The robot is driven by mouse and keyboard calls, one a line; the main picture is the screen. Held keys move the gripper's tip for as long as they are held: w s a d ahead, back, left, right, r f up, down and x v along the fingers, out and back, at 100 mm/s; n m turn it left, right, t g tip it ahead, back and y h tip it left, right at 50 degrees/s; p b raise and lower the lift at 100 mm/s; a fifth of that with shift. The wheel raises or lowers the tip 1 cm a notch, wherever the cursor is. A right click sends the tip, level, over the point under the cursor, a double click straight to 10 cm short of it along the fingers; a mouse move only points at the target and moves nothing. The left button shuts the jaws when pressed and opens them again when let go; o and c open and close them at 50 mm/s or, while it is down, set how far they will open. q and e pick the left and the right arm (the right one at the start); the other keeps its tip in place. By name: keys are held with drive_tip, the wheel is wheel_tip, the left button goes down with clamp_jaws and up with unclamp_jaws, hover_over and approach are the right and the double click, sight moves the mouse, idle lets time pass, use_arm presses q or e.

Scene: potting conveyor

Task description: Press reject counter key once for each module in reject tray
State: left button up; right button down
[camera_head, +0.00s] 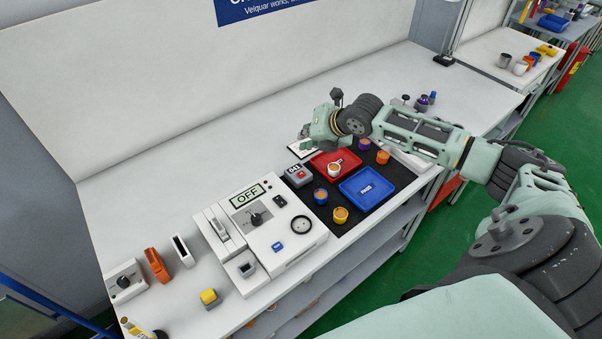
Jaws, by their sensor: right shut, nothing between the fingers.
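The red reject tray (348,158) lies on a black mat. A white module with an orange top (334,169) is in its front part. The gripper hides some of the area behind the tray. A small grey counter box (299,176) with a red key (301,174) stands just left of the tray; its display digits are too small to read surely. My right gripper (307,146) is shut and empty, pointing down above and behind the counter box, apparently apart from the key. My left gripper is out of view.
An empty blue PASS tray (367,188) lies beside the red one.

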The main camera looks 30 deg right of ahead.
drive_tip(key=b, duration=0.6)
hover_over(301, 174)
drive_tip(key=d, duration=0.2)
drive_tip(key=f, duration=0.6)
drive_tip(key=shift+w+f, duration=0.2)
drive_tip(key=shift+w, duration=0.2)
wheel_tip(301, 174, down, 2)
drive_tip(key=shift+w+f+b, duration=0.1)
drive_tip(key=shift+w+b, duration=0.05)
drive_tip(key=shift+b, duration=0.4)
drive_tip(key=shift+f, duration=0.1)
drive_tip(key=shift+f, duration=0.4)
drive_tip(key=shift+f, duration=0.4)
drive_tip(key=shift+r, duration=0.1)
idle(0.3)
drive_tip(key=shift+r+p, duration=0.6)
drive_tip(key=shift+r, duration=0.1)
